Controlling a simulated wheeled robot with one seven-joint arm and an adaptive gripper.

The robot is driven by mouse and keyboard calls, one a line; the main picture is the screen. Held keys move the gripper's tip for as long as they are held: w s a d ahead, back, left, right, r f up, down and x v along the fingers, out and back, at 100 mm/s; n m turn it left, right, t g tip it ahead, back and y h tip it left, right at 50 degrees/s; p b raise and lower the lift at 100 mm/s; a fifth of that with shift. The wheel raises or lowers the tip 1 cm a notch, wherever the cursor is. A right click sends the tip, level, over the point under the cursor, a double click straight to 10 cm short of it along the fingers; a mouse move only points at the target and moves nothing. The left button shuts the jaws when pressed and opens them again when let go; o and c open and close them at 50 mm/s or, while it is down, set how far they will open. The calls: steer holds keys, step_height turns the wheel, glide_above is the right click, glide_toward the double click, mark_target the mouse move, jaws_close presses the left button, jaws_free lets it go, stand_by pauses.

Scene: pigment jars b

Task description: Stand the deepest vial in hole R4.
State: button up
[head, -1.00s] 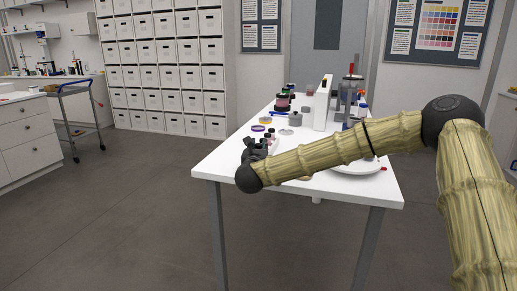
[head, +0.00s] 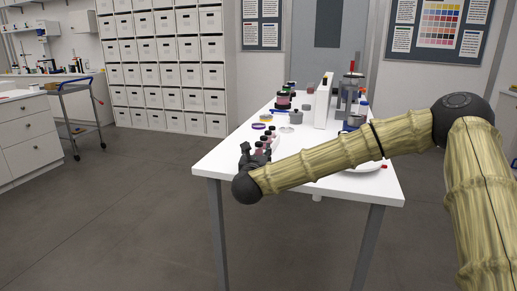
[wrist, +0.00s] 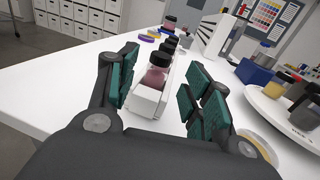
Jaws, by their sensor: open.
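My gripper (head: 249,155) is open at the near left edge of the white table. In the wrist view its teal-padded fingers (wrist: 162,88) stand apart on either side of the near end of a narrow white rack (wrist: 147,103). A clear vial (wrist: 156,74) with pinkish powder and a black cap stands upright at that end, between the fingers in the picture; I cannot tell whether they touch it. Several more black-capped vials (wrist: 169,46) stand in a row behind it. The row also shows in the head view (head: 268,141). Hole labels and R4 cannot be made out.
A white round tray (wrist: 288,121) with jars lies to the right, with a yellow-rimmed dish (wrist: 257,145) nearer. A blue block (wrist: 254,73) and a white upright panel (wrist: 212,36) stand farther back. The table's left part (wrist: 72,82) is bare.

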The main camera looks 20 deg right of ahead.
steer(key=v, duration=0.6)
stand_by(0.3)
